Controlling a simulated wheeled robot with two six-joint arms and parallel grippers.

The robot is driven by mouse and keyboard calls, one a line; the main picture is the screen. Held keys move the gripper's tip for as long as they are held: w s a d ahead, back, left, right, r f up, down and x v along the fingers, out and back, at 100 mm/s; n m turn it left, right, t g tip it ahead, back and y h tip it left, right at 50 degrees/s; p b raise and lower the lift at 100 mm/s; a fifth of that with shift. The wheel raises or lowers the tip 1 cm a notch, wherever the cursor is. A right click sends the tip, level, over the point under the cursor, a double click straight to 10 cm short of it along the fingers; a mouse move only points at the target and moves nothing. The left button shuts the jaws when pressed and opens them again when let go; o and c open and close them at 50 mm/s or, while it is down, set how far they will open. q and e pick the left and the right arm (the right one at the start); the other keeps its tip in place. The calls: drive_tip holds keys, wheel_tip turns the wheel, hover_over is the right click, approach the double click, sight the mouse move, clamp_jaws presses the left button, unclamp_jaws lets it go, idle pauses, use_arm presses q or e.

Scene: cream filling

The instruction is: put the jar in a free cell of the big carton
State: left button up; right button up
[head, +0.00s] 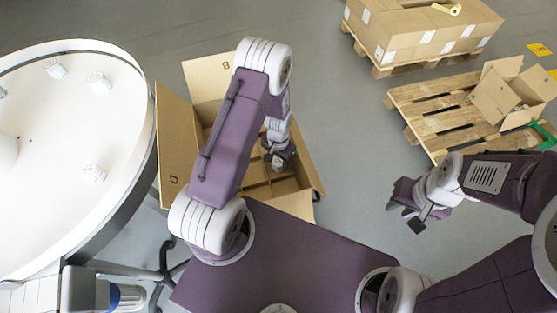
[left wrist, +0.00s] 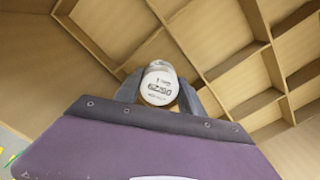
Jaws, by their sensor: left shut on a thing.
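The jar (left wrist: 160,84), with a pale printed lid, is held between the fingers of my left gripper (left wrist: 158,92). In the head view my left gripper (head: 279,160) hangs over the open big carton (head: 174,145), and my own arm hides part of the carton. In the left wrist view the carton's cardboard dividers (left wrist: 185,57) form several cells beyond the jar, and those in view look empty. The jar appears above the dividers; its exact height cannot be told. My right gripper (head: 406,213) is over the floor to the right, away from the carton; its jaw opening is unclear.
A white round table (head: 60,190) with several small white jars (head: 100,83) stands at the left, close to the carton. Pallets (head: 432,108) with closed cartons (head: 425,35) and an open box (head: 510,90) are at the upper right. Grey floor is clear between.

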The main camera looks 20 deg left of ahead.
use_arm(q)
drive_tip(key=o, duration=1.5)
wheel_tip(320, 180, up, 9)
drive_tip(key=shift+r, duration=0.1)
